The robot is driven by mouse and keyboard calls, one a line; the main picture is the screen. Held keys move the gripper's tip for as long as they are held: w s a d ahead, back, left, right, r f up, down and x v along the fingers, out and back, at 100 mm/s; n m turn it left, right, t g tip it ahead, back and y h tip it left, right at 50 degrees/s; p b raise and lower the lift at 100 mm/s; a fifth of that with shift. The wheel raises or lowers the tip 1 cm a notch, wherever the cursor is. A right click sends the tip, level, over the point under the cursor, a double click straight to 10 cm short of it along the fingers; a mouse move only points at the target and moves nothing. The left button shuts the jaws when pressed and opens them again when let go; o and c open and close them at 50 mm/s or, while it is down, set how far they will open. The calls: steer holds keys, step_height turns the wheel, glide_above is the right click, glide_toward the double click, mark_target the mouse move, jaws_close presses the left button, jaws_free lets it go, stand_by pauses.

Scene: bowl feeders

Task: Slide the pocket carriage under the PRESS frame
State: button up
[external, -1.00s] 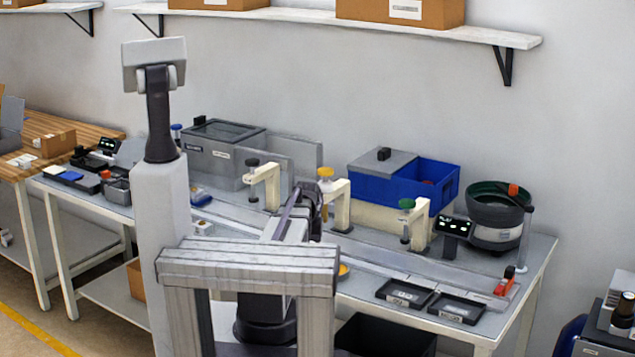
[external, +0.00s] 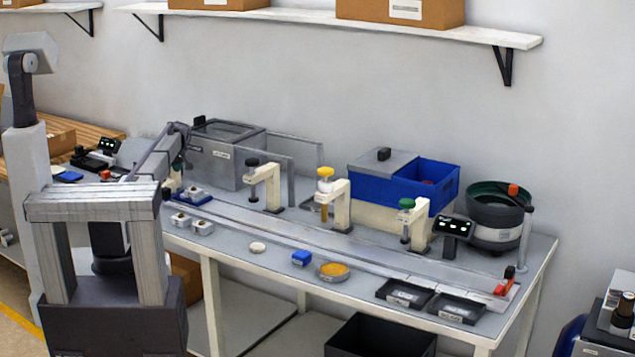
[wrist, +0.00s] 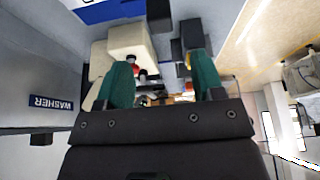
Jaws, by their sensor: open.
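Three cream press-like frames stand along the rail in the external view: one with a black knob (external: 265,185), one with a yellow knob (external: 335,200) and one with a green knob (external: 415,225). I cannot read which is PRESS. A small blue and grey piece (external: 196,194), possibly the pocket carriage, sits at the left end of the long grey rail (external: 300,236). My gripper (external: 176,178) is close to its left, partly hidden by my arm. In the wrist view my gripper (wrist: 163,88) has its green fingers apart, with a cream frame (wrist: 130,40) beyond them.
A blue bin (external: 433,185), a grey lidded box (external: 225,155) and a dark green bowl feeder (external: 497,215) stand behind the rail. A WASHER label (wrist: 50,103) shows in the wrist view.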

mark_target(166, 189)
steer(key=b+x, duration=1)
steer(key=x, duration=0.1)
steer(key=shift+s+d+f, duration=0.1)
steer(key=shift+d+f, duration=0.05)
steer(key=shift+r, duration=0.2)
steer(key=shift+c, duration=0.3)
jaws_close()
